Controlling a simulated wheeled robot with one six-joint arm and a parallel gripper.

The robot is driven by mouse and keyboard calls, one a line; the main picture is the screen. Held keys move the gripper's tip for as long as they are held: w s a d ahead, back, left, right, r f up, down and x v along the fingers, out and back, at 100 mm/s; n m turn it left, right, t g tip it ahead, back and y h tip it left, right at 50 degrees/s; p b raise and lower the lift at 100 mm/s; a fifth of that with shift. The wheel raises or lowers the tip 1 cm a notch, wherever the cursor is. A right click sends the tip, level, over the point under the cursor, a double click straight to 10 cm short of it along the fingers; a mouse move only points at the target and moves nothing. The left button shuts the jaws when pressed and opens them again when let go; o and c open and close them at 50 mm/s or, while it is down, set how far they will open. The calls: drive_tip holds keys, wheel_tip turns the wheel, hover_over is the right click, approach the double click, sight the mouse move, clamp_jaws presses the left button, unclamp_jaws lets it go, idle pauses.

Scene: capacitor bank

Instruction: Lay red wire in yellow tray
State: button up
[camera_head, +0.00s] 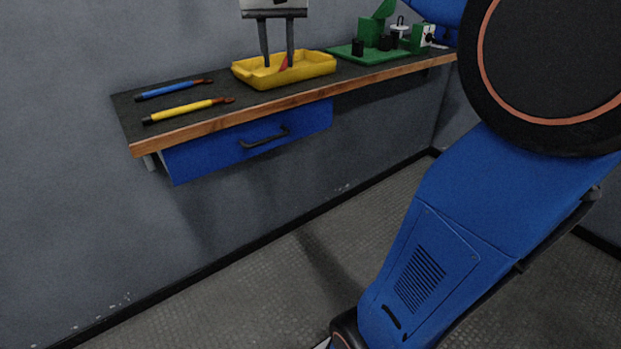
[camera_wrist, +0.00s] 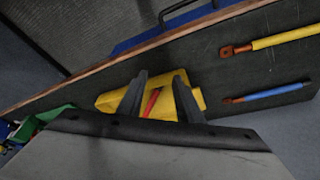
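The yellow tray (camera_head: 318,71) stands on the dark bench top, and it also shows in the wrist view (camera_wrist: 108,101). The red wire (camera_wrist: 151,102) shows as a short red piece inside the tray, apparently lying on its floor. In the head view a bit of the red wire (camera_head: 284,63) shows between the fingers. My gripper (camera_head: 278,67) points down over the tray, its fingertips at or just above the inside of it. In the wrist view my gripper (camera_wrist: 160,74) has its fingers well apart with nothing clamped between them. My palm and fingers hide part of the tray.
A blue-handled wire (camera_head: 175,90) and a yellow-handled wire (camera_head: 188,110) lie left of the tray. A green fixture (camera_head: 372,53) with black parts stands to the right. A blue drawer (camera_head: 215,148) hangs under the bench. The wall is close behind.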

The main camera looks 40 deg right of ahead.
drive_tip(key=s+a+f+n+y, duration=0.1)
drive_tip(key=s+a+f+n, duration=0.2)
drive_tip(key=s+f, duration=0.9)
drive_tip(key=s+a+f+n+t+y, duration=0.1)
drive_tip(key=s+a+f+n, duration=0.2)
drive_tip(key=s+f, duration=1)
drive_tip(key=a+f, duration=0.1)
drive_tip(key=a, duration=0.1)
drive_tip(key=shift+s+a+f, duration=0.15)
drive_tip(key=shift+a+f, duration=0.05)
drive_tip(key=shift+a, duration=0.1)
